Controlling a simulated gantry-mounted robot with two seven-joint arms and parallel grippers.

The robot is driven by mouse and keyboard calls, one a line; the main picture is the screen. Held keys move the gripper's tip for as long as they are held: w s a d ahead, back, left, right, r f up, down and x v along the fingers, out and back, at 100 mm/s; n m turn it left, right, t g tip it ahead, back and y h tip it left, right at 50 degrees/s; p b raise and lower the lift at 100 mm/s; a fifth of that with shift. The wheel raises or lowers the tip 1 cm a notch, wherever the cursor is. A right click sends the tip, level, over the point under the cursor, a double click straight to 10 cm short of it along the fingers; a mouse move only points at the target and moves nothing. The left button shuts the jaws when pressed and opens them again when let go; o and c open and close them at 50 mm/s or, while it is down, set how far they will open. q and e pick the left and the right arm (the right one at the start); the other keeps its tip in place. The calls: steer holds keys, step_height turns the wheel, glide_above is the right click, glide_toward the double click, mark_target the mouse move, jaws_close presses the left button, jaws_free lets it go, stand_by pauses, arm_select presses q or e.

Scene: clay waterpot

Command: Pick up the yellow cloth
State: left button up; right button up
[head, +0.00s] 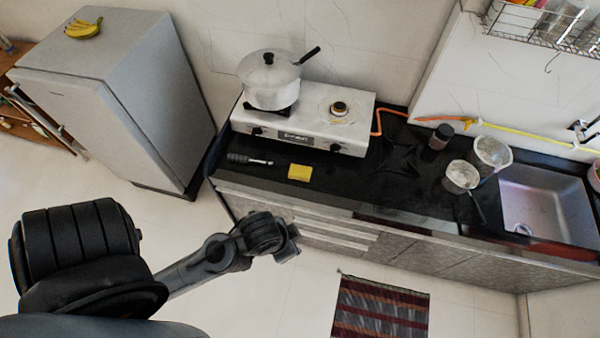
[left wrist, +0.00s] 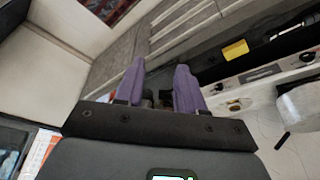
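The yellow cloth (head: 300,172) lies small and folded on the black countertop (head: 330,190), in front of the white stove. It also shows in the left wrist view (left wrist: 235,50), to the right of and beyond the fingertips. My left gripper (head: 292,243) is in front of the counter's drawer fronts, apart from the cloth. In the left wrist view its two purple fingers (left wrist: 158,68) stand apart with nothing held between them. My right gripper is in neither view.
A stove (head: 310,122) with a lidded pot (head: 268,85) stands behind the cloth. A dark-handled utensil (head: 248,160) lies left of the cloth. Metal vessels (head: 490,153) and a sink (head: 550,208) are at the right. A grey fridge (head: 115,100) stands left; floor in front is open.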

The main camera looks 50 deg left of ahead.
arm_select(q)
steer(key=o, duration=1.2)
steer(key=shift+c, duration=0.2)
